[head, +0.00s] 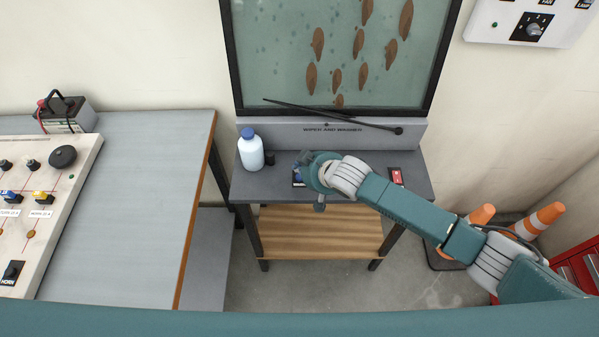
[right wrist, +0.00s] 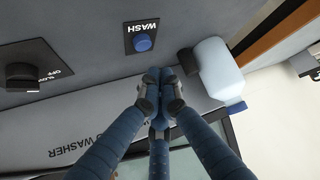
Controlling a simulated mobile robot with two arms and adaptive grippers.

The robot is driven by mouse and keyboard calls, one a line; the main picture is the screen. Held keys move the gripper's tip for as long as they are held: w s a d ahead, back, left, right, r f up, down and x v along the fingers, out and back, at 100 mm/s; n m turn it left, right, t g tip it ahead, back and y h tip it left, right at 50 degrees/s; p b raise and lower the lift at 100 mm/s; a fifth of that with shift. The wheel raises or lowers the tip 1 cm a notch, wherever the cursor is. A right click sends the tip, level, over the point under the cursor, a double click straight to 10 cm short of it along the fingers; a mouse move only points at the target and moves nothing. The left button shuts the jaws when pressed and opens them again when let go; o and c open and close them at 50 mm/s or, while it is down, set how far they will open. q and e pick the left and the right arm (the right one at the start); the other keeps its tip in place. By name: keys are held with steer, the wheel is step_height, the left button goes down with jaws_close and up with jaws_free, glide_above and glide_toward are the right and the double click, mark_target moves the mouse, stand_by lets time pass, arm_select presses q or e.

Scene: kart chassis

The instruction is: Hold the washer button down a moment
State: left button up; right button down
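The blue WASH button (right wrist: 143,43) sits on a black plate in the right wrist view, where the label appears upside down. In the head view a bit of its plate (head: 298,180) shows on the grey bench, mostly hidden by my right gripper. My right gripper (right wrist: 161,78) has its blue fingers drawn together with nothing between them. Its tips appear just short of the button in the picture, with a gap in between; how high they are above the panel I cannot tell. In the head view the right gripper (head: 303,159) is over the bench. My left gripper is not in view.
A white bottle with a blue cap (head: 250,152) stands left of the right gripper; it also shows in the right wrist view (right wrist: 216,70). A black knob (right wrist: 22,76) and a red switch (head: 397,176) are on the bench. A wiper (head: 345,118) crosses below the spotted window.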

mark_target(300, 179)
steer(key=shift+r+p, duration=1.25)
steer(key=shift+r, duration=0.35)
steer(key=shift+f, duration=0.1)
